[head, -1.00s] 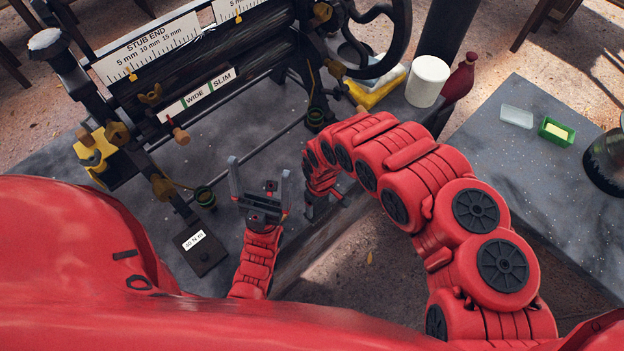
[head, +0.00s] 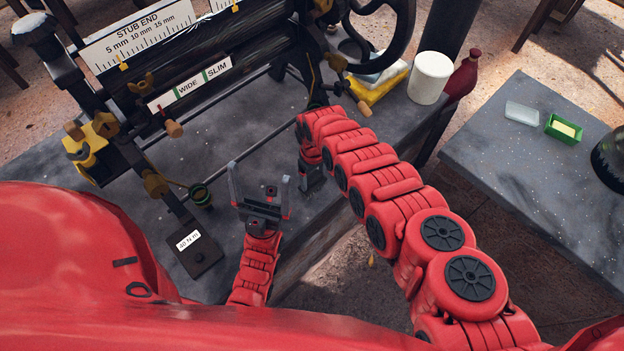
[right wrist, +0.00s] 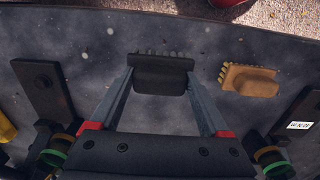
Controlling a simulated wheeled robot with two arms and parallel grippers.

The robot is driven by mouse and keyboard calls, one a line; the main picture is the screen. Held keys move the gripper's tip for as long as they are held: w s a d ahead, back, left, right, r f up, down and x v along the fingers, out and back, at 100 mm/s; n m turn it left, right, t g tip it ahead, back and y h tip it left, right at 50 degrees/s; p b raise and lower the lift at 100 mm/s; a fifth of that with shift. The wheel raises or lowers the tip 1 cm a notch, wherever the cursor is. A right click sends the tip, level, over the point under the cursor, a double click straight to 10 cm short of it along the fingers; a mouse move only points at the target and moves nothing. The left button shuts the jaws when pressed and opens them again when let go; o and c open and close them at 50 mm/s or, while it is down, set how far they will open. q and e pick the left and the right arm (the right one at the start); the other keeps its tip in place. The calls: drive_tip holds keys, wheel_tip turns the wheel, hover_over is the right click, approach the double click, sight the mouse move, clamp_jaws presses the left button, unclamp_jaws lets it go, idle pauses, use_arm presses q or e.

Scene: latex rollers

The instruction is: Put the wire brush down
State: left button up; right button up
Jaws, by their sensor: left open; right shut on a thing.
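The wire brush (right wrist: 160,82) has a dark block body with a row of short bristles along its far edge. My right gripper (right wrist: 160,73) is shut on it, one finger on each side, over the grey speckled bench (right wrist: 205,40). I cannot tell whether the brush touches the bench. In the head view my right gripper (head: 312,182) is mostly hidden by my arm, and the brush does not show. My left gripper (head: 259,185) is open and empty, pointing up at the bench's near side.
A tan brush (right wrist: 250,80) lies right of the held brush. The roller machine (head: 200,70) stands behind my grippers. A second table (head: 530,170) is further right.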

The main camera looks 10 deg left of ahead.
sight(312, 179)
drive_tip(key=b, duration=0.2)
drive_tip(key=w+f+b, duration=0.1)
drive_tip(key=b, duration=0.1)
drive_tip(key=shift+w+a+f+b, duration=0.1)
drive_tip(key=shift+w+a+b, duration=0.2)
drive_tip(key=shift+a, duration=0.1)
drive_tip(key=shift+f+b, duration=0.7)
drive_tip(key=shift+f, duration=0.1)
drive_tip(key=shift+f+b, duration=0.3)
drive_tip(key=shift+f, duration=0.05)
drive_tip(key=shift+r, duration=0.2)
drive_tip(key=shift+f, duration=0.1)
drive_tip(key=o, duration=1.4)
drive_tip(key=shift+o, duration=0.2)
drive_tip(key=shift+s+f, duration=0.1)
drive_tip(key=shift+f, duration=0.05)
